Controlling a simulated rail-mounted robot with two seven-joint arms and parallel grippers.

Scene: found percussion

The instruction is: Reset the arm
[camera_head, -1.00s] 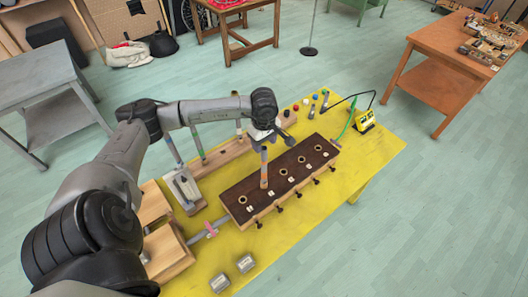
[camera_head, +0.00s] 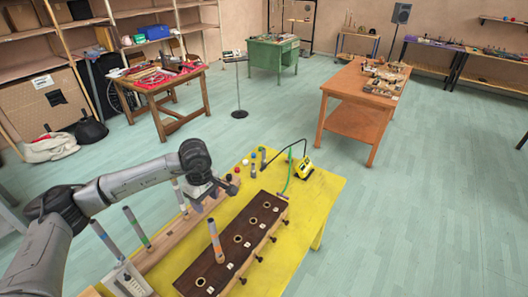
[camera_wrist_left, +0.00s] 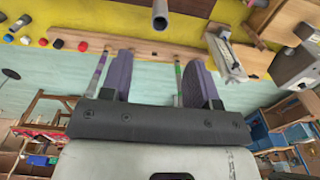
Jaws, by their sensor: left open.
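My left gripper (camera_head: 208,192) is open and empty above the yellow table, beside the dark block. Its two purple fingers stand apart in the left wrist view (camera_wrist_left: 158,78). A striped tube (camera_head: 215,242) stands upright in a hole of the dark wooden block (camera_head: 228,247), apart from the gripper; other holes there are empty. More striped tubes (camera_head: 136,226) stand in the long pale wooden rack (camera_head: 165,240) behind the block. Two tubes also show near the fingers in the left wrist view (camera_wrist_left: 97,72). My right gripper is not in view.
The yellow table (camera_head: 300,235) has bare space at its right. A yellow device (camera_head: 304,168) with a cable, small coloured knobs and short tubes sit at its far end. A metal bracket (camera_head: 127,281) stands at the near left. Other tables stand apart across the floor.

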